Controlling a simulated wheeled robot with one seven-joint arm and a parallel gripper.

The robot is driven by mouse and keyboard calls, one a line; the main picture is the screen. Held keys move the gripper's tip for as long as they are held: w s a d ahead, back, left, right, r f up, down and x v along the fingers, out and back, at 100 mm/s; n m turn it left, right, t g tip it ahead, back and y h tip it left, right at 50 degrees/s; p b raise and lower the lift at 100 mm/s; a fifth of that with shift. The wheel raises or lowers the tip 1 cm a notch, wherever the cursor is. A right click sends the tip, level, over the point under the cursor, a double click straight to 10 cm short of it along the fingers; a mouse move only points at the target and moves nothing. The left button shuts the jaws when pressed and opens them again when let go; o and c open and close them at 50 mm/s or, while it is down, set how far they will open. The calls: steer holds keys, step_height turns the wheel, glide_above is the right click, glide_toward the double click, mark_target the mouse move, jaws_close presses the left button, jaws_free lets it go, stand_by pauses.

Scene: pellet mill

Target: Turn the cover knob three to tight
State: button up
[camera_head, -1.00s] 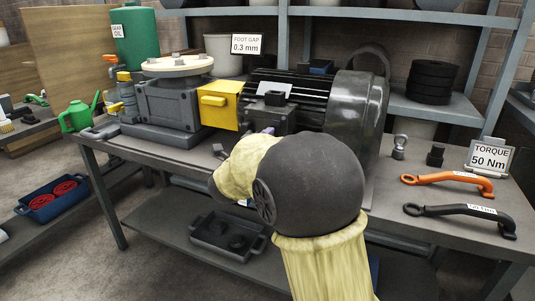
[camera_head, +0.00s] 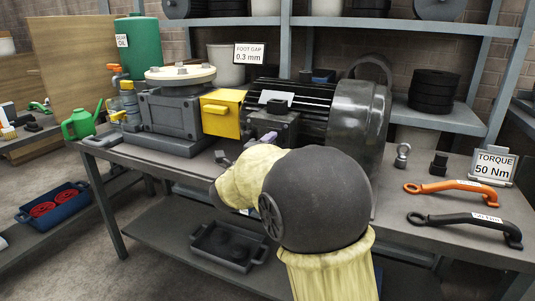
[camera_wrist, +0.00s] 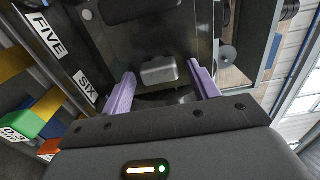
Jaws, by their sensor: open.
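No knob marked three can be read in either view. The yellow cover box (camera_head: 221,112) sits between the grey gearbox (camera_head: 170,112) and the dark motor (camera_head: 355,118) on the bench. My gripper (camera_head: 245,147) is in front of the motor, below and right of the yellow box, and my wrist hides much of it. In the wrist view my gripper (camera_wrist: 163,82) is open, with its two purple fingers apart. A rounded grey block (camera_wrist: 158,70) shows between the fingertips on a dark panel; I cannot tell whether it is a knob or whether anything touches it.
Labels FIVE (camera_wrist: 47,35) and SIX (camera_wrist: 86,88) show at left in the wrist view. An orange wrench (camera_head: 455,187) and a black wrench (camera_head: 465,222) lie on the bench's right by the torque sign (camera_head: 494,166). A green watering can (camera_head: 80,123) stands at left.

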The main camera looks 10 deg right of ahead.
steer(key=v, duration=1.7)
steer(key=shift+s+a+p, duration=0.15)
steer(key=shift+p, duration=0.2)
